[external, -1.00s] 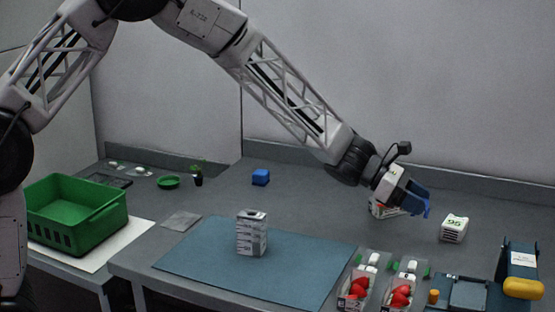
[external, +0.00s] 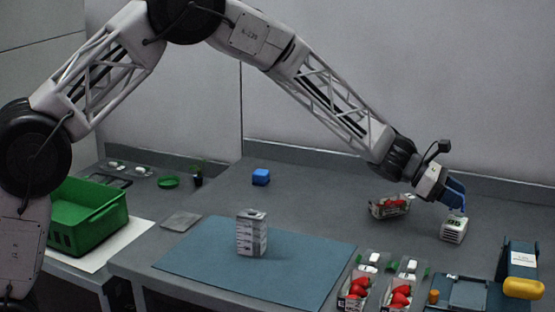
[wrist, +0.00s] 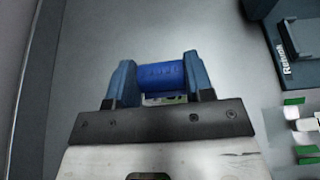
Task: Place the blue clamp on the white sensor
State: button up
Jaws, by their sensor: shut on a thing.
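My gripper (external: 455,205) is over the right part of the grey table with its blue fingers pointing down. In the wrist view my gripper (wrist: 160,80) is shut on a blue, rounded piece, the blue clamp (wrist: 161,76), which lies across between the two fingers. The white sensor (external: 453,231), a small white box with dark markings on top, stands on the table right under the fingertips. The fingers overlap its top edge in the external view; I cannot tell whether the clamp touches it. In the wrist view the sensor is mostly hidden.
A berry punnet (external: 390,207) lies left of the sensor. Two strawberry trays (external: 357,286) and a blue-grey device (external: 520,262) stand in front.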

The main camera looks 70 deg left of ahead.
jog(key=shift+w, duration=0.1)
dwell(0.3)
jog(key=shift+f, duration=1.75)
jog(key=shift+f, duration=0.1)
jog(key=o, duration=0.9)
jog(key=shift+r, duration=0.2)
jog(key=shift+s+a+r, duration=0.25)
jog(key=shift+s+a, duration=0.2)
jog(key=shift+a, duration=0.05)
jog(key=v, duration=1)
jog(key=shift+s+a, duration=0.15)
jog(key=shift+s, duration=0.05)
